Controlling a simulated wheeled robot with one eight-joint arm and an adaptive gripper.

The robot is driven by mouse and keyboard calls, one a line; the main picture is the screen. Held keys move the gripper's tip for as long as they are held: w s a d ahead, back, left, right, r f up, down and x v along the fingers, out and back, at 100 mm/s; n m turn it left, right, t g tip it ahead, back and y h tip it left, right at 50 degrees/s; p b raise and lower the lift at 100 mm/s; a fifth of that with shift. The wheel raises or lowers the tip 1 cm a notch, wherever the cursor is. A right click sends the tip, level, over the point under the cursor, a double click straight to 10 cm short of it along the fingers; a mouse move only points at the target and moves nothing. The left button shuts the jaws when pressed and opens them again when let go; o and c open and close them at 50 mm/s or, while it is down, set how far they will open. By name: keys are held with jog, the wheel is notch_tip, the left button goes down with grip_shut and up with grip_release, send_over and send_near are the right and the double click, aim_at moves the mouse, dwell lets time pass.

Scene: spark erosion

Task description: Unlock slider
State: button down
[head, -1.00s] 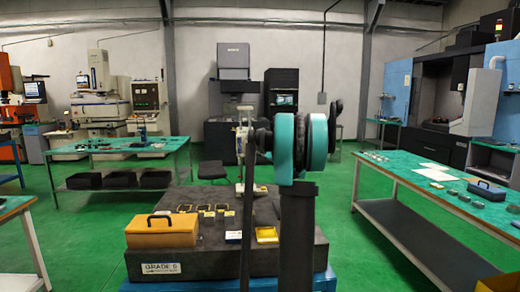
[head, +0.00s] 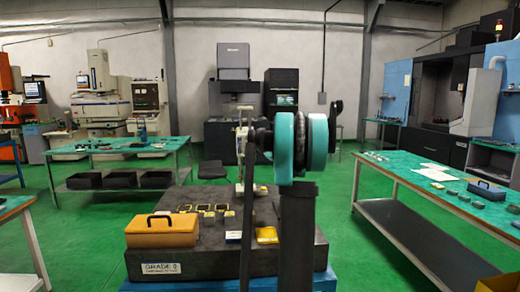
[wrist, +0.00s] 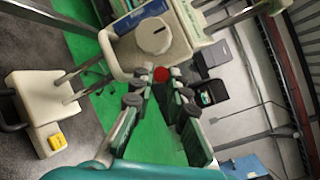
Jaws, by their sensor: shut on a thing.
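A cream height gauge (head: 241,150) stands upright on the dark granite plate, partly hidden behind my arm in the head view. In the wrist view its cream slider (wrist: 172,48) rides on two metal columns and carries a round pale knob (wrist: 152,38). A small red knob (wrist: 162,75) shows at the slider's edge. My gripper (wrist: 162,83) has its two fingers at this red knob, one on each side, and is shut on it. The gauge's cream base (wrist: 45,95) with a yellow label is at the left. The finger contact is small and partly hidden.
The granite plate (head: 200,262) also bears an orange box with a black handle (head: 162,231), several small framed blocks (head: 205,213) and a yellow tray (head: 267,235). Green-topped benches stand at the left (head: 110,145) and right (head: 440,186).

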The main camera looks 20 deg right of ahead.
jog(key=shift+w+d+r+m+g, duration=0.1)
jog(key=shift+w+r+m+g, duration=0.4)
jog(key=shift+g, duration=0.55)
jog(key=shift+w+d+r+m+g, duration=0.1)
jog(key=shift+w+r+m+g, duration=0.2)
jog(key=shift+r+g, duration=0.6)
jog(key=shift+w+d+r+m+g, duration=0.1)
jog(key=shift+w+r+m+g, duration=0.35)
jog(key=shift+g, duration=0.8)
jog(key=shift+s+f, duration=0.1)
jog(key=shift+s, duration=0.05)
jog(key=c, duration=1.5)
grip_release()
jog(key=shift+f, duration=0.1)
